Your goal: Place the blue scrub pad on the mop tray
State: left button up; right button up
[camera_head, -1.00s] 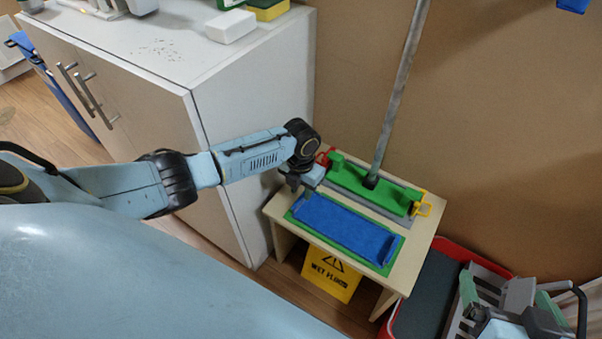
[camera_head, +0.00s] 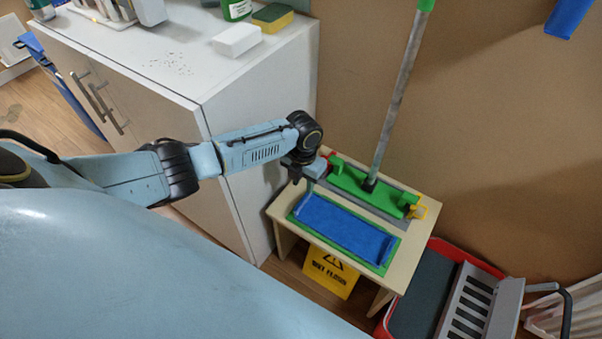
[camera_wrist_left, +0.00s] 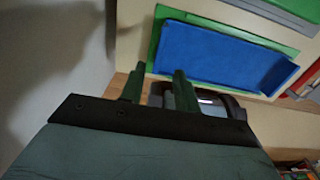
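The blue scrub pad (camera_head: 345,228) lies flat on a green base (camera_head: 383,267) on a small wooden table (camera_head: 402,276). The pad also shows in the left wrist view (camera_wrist_left: 220,56). I cannot tell for certain which piece is the mop tray. My left gripper (camera_head: 310,184) is at the pad's left end. In the left wrist view its fingers (camera_wrist_left: 157,88) are apart with no held object visible, and the pad lies beyond them. Contact with the pad cannot be told. My right gripper is not in view.
A green mop head (camera_head: 350,184) with a long pole stands on a grey pad behind the blue pad. A yellow wet-floor sign (camera_head: 328,276) is under the table. A red tray (camera_head: 438,247) with a grey slotted part stands at right. A white cabinet (camera_head: 225,85) borders the left.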

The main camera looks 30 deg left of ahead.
pick_arm(q)
jog(key=s+d+f+n+t+h, duration=0.1)
jog(key=s+d+n+h, duration=0.1)
jog(key=s+d+n, duration=1.2)
jog(key=s+a+r+n+t+y, duration=0.1)
jog(key=s+a+n, duration=0.3)
jog(key=n, duration=0.6)
jog(key=s+a+r+n+t+y, duration=0.1)
jog(key=s+a+r+n, duration=0.3)
jog(key=n, duration=0.6)
jog(key=shift+s+a+r, duration=0.15)
jog(key=shift+s+a, duration=0.65)
jog(key=shift+s, duration=0.25)
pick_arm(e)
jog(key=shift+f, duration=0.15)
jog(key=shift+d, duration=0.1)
